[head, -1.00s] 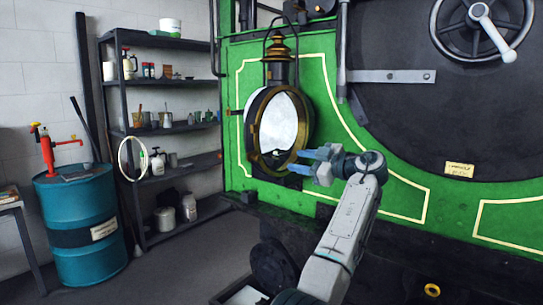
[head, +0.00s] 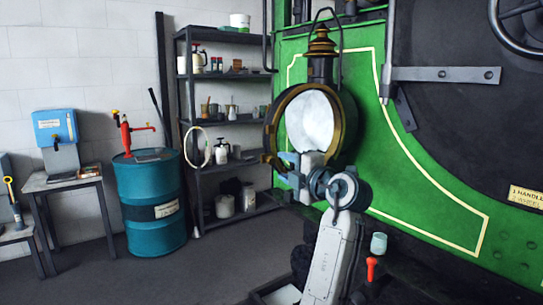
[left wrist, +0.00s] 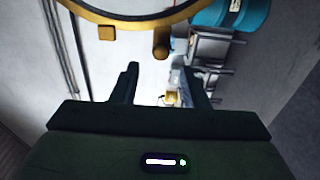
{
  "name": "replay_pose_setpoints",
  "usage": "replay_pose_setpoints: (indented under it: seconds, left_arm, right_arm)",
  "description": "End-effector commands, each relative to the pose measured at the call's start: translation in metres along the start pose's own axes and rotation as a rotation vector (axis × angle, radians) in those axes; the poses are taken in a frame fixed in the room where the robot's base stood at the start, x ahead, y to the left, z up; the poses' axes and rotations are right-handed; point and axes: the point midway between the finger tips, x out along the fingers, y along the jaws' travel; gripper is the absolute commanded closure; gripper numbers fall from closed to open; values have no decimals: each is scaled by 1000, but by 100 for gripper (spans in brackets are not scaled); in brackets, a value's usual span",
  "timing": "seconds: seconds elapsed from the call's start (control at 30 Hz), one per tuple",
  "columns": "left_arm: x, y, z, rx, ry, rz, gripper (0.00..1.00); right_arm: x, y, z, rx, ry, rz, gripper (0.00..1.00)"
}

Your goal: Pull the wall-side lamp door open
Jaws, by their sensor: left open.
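My left gripper (head: 288,168) is open and empty, at the lower left edge of the door in the head view. In the left wrist view, the door rim crosses the top, with a brass knob (left wrist: 162,42) just beyond the gap between my open fingertips (left wrist: 160,69). I cannot tell whether anything touches. My right gripper is not in view.
A dark shelf (head: 230,120) with cans and bottles stands behind the lamp by the white wall. A blue drum (head: 150,210) with a red pump and a small table (head: 75,185) stand left. The floor (head: 215,265) before them is clear.

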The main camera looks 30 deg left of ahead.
Motion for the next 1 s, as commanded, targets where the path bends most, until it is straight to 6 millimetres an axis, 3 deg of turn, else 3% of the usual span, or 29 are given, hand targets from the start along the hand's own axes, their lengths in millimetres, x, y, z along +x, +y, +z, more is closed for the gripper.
replay_pose_setpoints:
  seconds: [0.2,0.4,0.8,1.0]
  left_arm:
    - [42,5,-1,4,4,2,59]
    - [66,3,0,4,2,1,59]
    - [74,0,0,1,0,-1,59]
    - [74,0,0,1,0,0,97]
  right_arm:
    - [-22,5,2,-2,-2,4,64]
    - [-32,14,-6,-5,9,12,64]
    - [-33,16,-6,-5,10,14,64]
    - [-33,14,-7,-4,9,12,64]
